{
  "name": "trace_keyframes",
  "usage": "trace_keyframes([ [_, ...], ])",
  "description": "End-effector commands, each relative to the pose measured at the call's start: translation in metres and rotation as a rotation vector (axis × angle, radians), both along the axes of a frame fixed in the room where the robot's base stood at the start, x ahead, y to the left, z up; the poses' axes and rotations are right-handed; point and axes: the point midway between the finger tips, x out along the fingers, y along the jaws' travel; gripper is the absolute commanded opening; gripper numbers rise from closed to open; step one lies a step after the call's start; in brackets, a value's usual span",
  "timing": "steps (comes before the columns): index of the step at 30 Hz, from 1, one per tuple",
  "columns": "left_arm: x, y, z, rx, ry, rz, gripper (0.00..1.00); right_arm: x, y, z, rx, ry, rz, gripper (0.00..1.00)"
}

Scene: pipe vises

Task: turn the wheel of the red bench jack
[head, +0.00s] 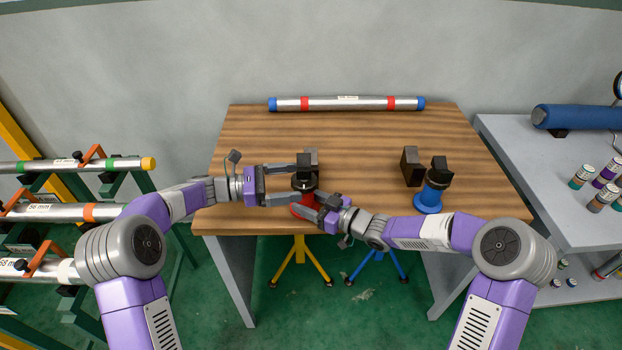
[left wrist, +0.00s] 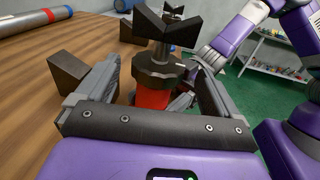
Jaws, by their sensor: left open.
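The red bench jack (head: 297,209) stands at the front edge of the wooden table, with a black collar and black V-shaped head above its red body. In the left wrist view its red body (left wrist: 152,99) and black wheel-like collar (left wrist: 158,76) are between the fingers. My left gripper (head: 293,183) is open, one finger on each side of the jack, at about collar height. I cannot tell whether either finger touches it. My right gripper (head: 317,208) is at the jack's lower right, close to the red body; its fingertips are partly hidden.
A blue jack (head: 428,201) stands at the table's right front, with a dark block (head: 411,167) behind it. Another dark block (left wrist: 83,78) is beside the red jack. A silver pipe with blue ends (head: 345,104) lies along the back. The middle of the table (head: 355,145) is clear.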

Motion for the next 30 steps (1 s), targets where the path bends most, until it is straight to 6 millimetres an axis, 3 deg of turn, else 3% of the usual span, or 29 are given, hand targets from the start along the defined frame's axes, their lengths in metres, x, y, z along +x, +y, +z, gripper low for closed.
trace_keyframes([
  [3, 0.002, -0.024, 0.0, -0.001, -0.001, -0.003, 0.95, 0.0, -0.003, -0.007, -0.011, 0.013, -0.004, 0.38],
  [9, 0.006, -0.05, 0.0, -0.001, -0.001, 0.0, 0.95, 0.0, -0.003, -0.007, -0.011, 0.013, -0.004, 0.38],
  [21, 0.007, -0.058, 0.0, -0.001, -0.001, 0.001, 0.95, 0.0, -0.003, -0.007, -0.011, 0.014, -0.005, 0.38],
  [23, 0.007, -0.058, 0.0, -0.001, -0.001, 0.001, 0.89, 0.0, -0.003, -0.007, -0.011, 0.013, -0.004, 0.38],
  [30, 0.007, -0.058, 0.0, -0.001, -0.001, 0.0, 0.52, 0.0, -0.003, -0.007, -0.011, 0.014, -0.005, 0.38],
])
